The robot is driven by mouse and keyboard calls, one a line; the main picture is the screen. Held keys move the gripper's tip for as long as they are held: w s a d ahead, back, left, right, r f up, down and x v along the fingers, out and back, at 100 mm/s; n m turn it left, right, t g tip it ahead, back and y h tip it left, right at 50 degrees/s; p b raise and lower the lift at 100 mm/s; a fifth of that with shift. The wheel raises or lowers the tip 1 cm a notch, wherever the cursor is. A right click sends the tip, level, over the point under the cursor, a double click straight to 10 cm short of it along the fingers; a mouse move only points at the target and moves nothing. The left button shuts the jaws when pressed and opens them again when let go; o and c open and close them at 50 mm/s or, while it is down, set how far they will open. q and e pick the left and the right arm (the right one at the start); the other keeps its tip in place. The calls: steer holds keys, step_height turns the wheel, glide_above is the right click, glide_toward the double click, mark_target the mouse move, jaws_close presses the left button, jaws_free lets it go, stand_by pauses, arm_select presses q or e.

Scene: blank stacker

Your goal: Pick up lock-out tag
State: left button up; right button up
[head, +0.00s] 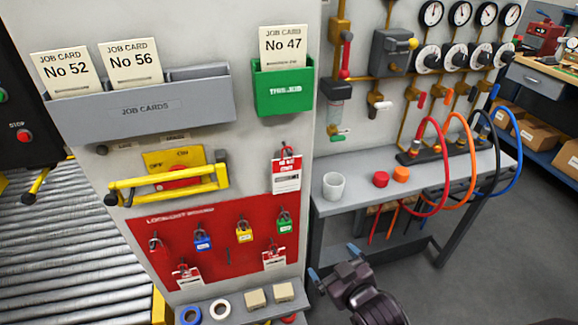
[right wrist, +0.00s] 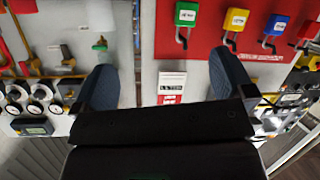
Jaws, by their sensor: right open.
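Two similar tags hang low on the board, one at left (head: 187,277) and one at right (head: 274,259). My right gripper (head: 334,262) is open and empty, right of the board and below the hanging tag. In the right wrist view, which looks upside down, a white tag (right wrist: 171,86) shows between the open fingers (right wrist: 168,88), beyond them and apart. My left gripper is not in view.
Several coloured padlocks hang on the board. A ledge below holds tape rolls (head: 220,309) and beige blocks (head: 256,299). A yellow handle (head: 168,185) juts out at left. A grey bench (head: 345,205) with a white cup (head: 333,186) and coloured hoses stands at right.

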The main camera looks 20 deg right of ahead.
steer(key=w+a+r+n+t+p, duration=0.25)
steer(key=w+r+n, duration=0.25)
steer(key=r+n, duration=0.3)
steer(key=n+t+h+p, duration=0.1)
steer(key=n+h+p, duration=0.1)
steer(key=n, duration=2.1)
glide_toward(287, 170)
steer(key=shift+n, duration=0.3)
steer(key=w, duration=0.4)
steer(key=shift+w+d, duration=0.25)
steer(key=shift+d, duration=0.05)
steer(key=shift+w, duration=0.75)
steer(key=w, duration=0.3)
steer(key=shift+w+f, duration=0.1)
steer(key=shift+w, duration=0.65)
